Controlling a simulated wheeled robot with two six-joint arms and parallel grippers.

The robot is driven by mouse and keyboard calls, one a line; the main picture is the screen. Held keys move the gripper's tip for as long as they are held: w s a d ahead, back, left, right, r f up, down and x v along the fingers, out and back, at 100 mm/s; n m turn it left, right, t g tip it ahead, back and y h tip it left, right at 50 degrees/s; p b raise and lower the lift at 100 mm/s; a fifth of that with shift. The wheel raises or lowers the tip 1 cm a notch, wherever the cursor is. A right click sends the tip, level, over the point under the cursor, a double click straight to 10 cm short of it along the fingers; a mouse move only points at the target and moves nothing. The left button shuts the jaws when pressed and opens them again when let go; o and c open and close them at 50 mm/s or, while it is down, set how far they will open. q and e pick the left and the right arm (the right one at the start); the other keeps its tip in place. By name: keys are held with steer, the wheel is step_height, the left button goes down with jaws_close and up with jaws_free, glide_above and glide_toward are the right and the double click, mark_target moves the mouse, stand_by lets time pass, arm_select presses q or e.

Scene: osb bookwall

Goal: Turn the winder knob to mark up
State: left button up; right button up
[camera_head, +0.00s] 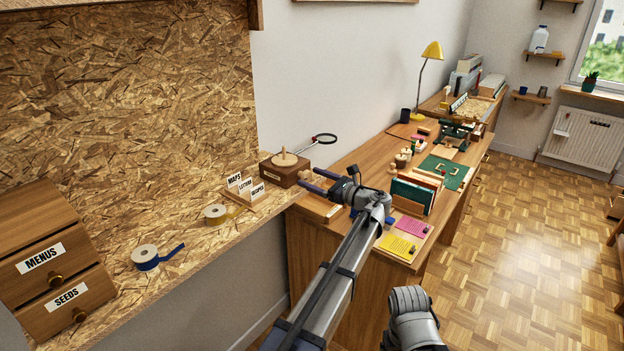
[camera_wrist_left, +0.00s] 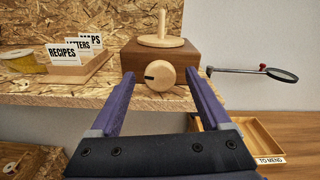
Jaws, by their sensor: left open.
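The winder (camera_head: 281,172) is a brown wooden box with a pale round base and upright peg on top, at the end of the chipboard shelf. In the left wrist view its front (camera_wrist_left: 134,58) carries a round pale wooden knob (camera_wrist_left: 160,76). A short dark mark on the knob lies at its left side, pointing left. My left gripper (camera_head: 307,178) is open, its two purple fingers pointing at the winder. In the left wrist view the fingertips (camera_wrist_left: 160,75) stand on either side of the knob, with gaps visible. The knob cannot be made out in the head view.
A card holder (camera_head: 243,190) and yellow tape (camera_head: 215,213) sit left of the winder. A magnifier (camera_head: 324,138) on an arm extends to its right. A "TO MEND" tray (camera_wrist_left: 262,147) lies lower right. The desk (camera_head: 375,160) holds many items.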

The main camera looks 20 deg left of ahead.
arm_select(q)
steer(key=shift+w+a, duration=0.1)
steer(key=shift+a, duration=0.15)
steer(key=shift+c, duration=0.4)
jaws_close()
